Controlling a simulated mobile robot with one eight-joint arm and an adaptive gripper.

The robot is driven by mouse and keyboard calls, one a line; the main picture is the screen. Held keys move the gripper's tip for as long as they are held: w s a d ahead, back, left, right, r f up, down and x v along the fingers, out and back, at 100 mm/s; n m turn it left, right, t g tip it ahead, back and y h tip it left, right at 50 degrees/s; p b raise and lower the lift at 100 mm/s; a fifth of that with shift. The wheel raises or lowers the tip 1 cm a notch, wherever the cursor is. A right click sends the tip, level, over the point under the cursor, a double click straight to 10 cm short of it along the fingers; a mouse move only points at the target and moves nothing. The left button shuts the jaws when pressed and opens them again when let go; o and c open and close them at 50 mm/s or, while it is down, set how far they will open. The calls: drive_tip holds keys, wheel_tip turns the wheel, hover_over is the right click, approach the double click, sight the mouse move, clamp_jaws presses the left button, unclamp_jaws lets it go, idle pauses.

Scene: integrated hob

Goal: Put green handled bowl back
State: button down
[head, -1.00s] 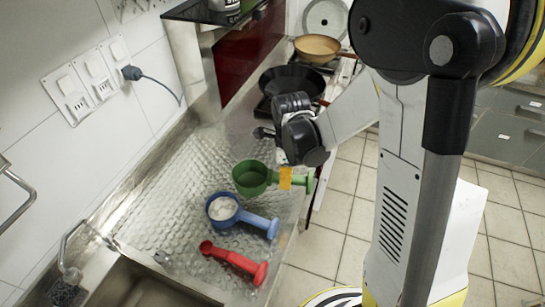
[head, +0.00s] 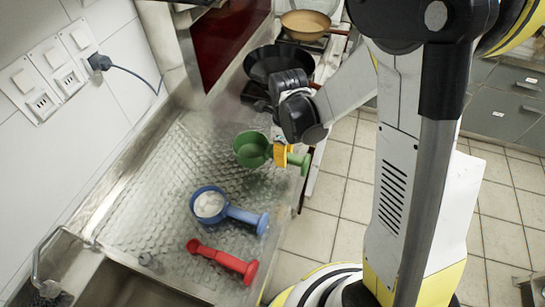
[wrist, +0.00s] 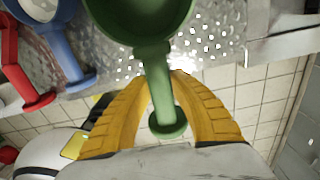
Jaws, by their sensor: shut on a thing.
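The green handled bowl (head: 250,149) is a small round cup with a straight handle ending in a flared foot. My gripper (head: 281,153) has its yellow fingers around the handle and is shut on it. The bowl looks raised a little above the textured metal drainboard (head: 170,175), with a faint green tint on the metal below it. In the wrist view the green bowl (wrist: 135,20) fills the top middle, and its handle runs down between the two yellow fingers (wrist: 163,95). The fingers partly hide the handle in the head view.
A blue handled bowl (head: 235,212) with white contents and a red handled piece (head: 223,258) lie on the drainboard nearer the sink (head: 125,290). A black pan (head: 278,62) and a tan pan (head: 306,24) stand behind. Wall sockets (head: 56,75) are at left.

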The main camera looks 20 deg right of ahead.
sight(256, 165)
drive_tip(key=w+a+f+b, duration=0.1)
drive_tip(key=a, duration=0.1)
drive_tip(key=w+a+f+b, duration=0.1)
drive_tip(key=a+f, duration=0.1)
drive_tip(key=a, duration=0.1)
drive_tip(key=a+f, duration=0.2)
drive_tip(key=a, duration=0.1)
drive_tip(key=shift+w+f+b, duration=0.2)
drive_tip(key=shift+w+b, duration=0.2)
drive_tip(key=f, duration=0.1)
drive_tip(key=f+b, duration=0.1)
drive_tip(key=shift+a+f, duration=0.2)
drive_tip(key=shift+f, duration=0.15)
drive_tip(key=shift+f+b, duration=0.4)
drive_tip(key=shift+b, duration=0.05)
drive_tip(key=c, duration=1.3)
unclamp_jaws()
drive_tip(key=shift+o, duration=0.2)
